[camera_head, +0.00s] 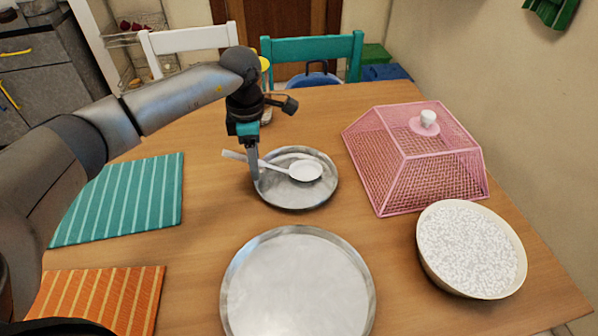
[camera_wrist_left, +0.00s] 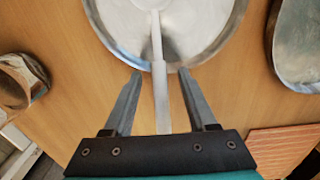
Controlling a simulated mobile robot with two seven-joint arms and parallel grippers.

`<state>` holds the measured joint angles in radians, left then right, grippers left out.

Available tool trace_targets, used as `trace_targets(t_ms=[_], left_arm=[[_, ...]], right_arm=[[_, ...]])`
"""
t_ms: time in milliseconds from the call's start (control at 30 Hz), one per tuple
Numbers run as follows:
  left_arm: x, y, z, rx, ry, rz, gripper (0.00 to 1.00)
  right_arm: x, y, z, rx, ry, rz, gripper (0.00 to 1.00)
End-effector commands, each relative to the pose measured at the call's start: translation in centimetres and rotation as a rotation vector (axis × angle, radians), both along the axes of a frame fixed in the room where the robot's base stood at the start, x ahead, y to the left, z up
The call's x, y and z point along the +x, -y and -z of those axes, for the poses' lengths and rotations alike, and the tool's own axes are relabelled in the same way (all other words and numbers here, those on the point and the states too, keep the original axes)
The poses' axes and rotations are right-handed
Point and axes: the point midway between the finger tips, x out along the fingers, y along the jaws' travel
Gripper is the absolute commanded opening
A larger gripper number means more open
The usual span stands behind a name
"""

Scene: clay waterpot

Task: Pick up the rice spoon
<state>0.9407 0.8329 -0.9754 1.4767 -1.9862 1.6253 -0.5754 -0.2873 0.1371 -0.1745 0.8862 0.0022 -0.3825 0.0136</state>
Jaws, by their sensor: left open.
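The rice spoon (camera_head: 306,171) is white with a long handle. Its bowl rests on a small round metal plate (camera_head: 290,203), and its handle reaches past the rim to the left. My left gripper (camera_head: 256,178) points down at the plate's left edge, by the handle. In the left wrist view the open fingers (camera_wrist_left: 160,72) stand on either side of the spoon's handle (camera_wrist_left: 158,85), with gaps on both sides. The spoon's bowl is outside the wrist view. My right gripper is not in view.
A larger metal plate (camera_head: 298,285) lies nearer on the wooden table (camera_head: 200,225). A pink mesh cover (camera_head: 415,160) and a bowl of rice (camera_head: 470,250) stand right. Teal (camera_head: 125,200) and orange (camera_head: 100,295) mats lie left. Chairs stand behind.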

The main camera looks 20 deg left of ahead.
Motion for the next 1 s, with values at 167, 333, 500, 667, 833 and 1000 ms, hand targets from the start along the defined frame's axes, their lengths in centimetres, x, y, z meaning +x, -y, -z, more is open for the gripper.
trace_targets(t_ms=[167, 333, 500, 667, 833, 1000], left_arm=[[0.00, 0.00, 0.01, 0.000, 0.000, 0.000, 0.57], [0.01, 0.00, -0.01, 0.000, 0.000, 0.000, 0.42], [0.01, 0.00, -0.02, 0.000, 0.000, 0.000, 0.23], [0.01, -0.02, -0.03, 0.000, 0.001, 0.000, 0.05], [0.01, -0.02, -0.04, 0.000, 0.001, 0.000, 0.00], [0.02, -0.02, -0.04, 0.000, 0.001, -0.001, 0.00]], right_arm=[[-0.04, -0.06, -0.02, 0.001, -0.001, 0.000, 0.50], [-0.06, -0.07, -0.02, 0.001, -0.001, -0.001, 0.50], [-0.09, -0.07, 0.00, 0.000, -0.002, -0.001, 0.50], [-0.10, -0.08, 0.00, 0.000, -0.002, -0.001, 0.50], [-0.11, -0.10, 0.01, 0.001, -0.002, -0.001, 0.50], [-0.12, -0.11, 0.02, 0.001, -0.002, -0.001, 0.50]])
